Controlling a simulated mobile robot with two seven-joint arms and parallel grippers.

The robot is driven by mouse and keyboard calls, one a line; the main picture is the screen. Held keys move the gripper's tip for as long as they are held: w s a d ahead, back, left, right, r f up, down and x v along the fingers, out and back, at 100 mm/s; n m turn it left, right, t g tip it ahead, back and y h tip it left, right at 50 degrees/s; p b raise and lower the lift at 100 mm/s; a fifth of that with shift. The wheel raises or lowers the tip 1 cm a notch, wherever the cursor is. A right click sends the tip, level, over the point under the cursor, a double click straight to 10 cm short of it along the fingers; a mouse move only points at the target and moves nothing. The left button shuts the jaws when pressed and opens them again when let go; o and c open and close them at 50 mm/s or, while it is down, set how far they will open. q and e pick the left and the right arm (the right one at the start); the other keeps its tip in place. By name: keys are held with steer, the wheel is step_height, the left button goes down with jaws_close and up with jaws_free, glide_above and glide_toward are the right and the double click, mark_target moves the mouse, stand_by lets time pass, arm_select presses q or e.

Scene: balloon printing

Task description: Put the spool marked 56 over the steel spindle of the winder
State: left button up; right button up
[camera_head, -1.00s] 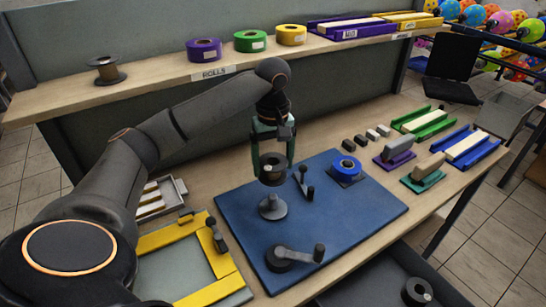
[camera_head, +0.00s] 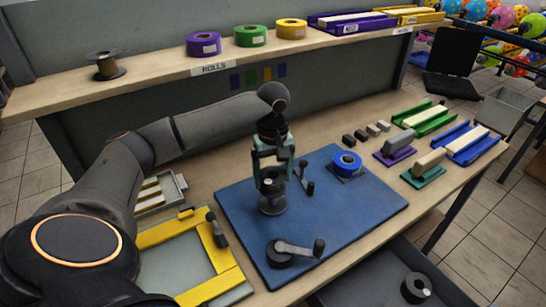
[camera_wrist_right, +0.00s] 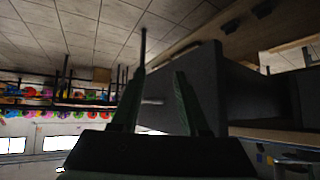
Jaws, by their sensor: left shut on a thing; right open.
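My left gripper (camera_head: 272,183) points down over the blue mat (camera_head: 330,225) and is shut on a dark spool (camera_head: 270,187). The spool sits low, right over the round grey base of the winder (camera_head: 272,207). A small pale spot shows in its middle, perhaps the spindle's tip. The fingers hide much of the spool, so I cannot tell whether it rests on the base, and no number is legible. My right gripper (camera_wrist_right: 157,95) shows only in the right wrist view, open and empty, away from the mat.
A dark crank piece (camera_head: 283,254) lies at the mat's front, with a small dark lever (camera_head: 307,186) right of the spool. A blue roll (camera_head: 346,162) sits at the mat's back right. A yellow frame (camera_head: 208,250) lies left. Another spool (camera_head: 106,66) stands on the shelf.

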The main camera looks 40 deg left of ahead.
arm_select(q)
steer(key=shift+f, duration=2.65)
steer(key=shift+f, duration=0.1)
steer(key=o, duration=1.1)
step_height(320, 180, up, 13)
steer(key=shift+f, duration=0.2)
